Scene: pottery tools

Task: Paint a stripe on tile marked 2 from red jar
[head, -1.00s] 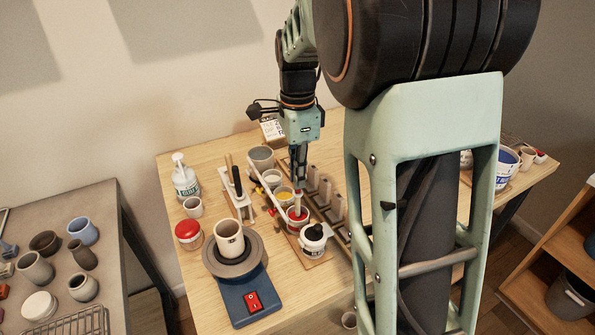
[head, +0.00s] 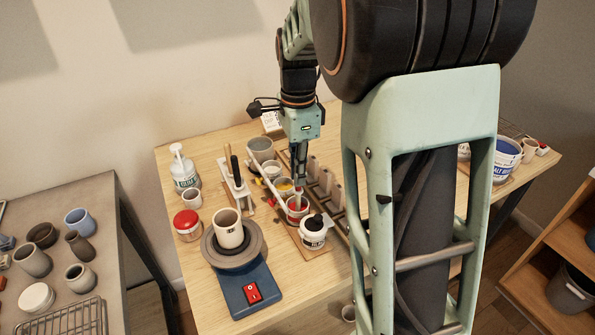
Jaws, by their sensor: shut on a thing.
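My gripper (head: 300,180) points down over the row of paint jars and is shut on a slim, pale brush (head: 298,194). The brush is nearly upright and its lower end is inside the red jar (head: 292,217), a white jar with red paint. Its tip is hidden in the jar. Several upright grey pieces, perhaps the tiles (head: 337,193), stand in a dark rack just right of the jars. No number can be read on them, so I cannot tell which is marked 2.
A yellow-paint jar (head: 285,185) stands behind the red one, and a black-topped white jar (head: 313,238) in front. A tool holder (head: 237,192) and a beige cup (head: 229,230) on a blue-based wheel (head: 240,290) stand left.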

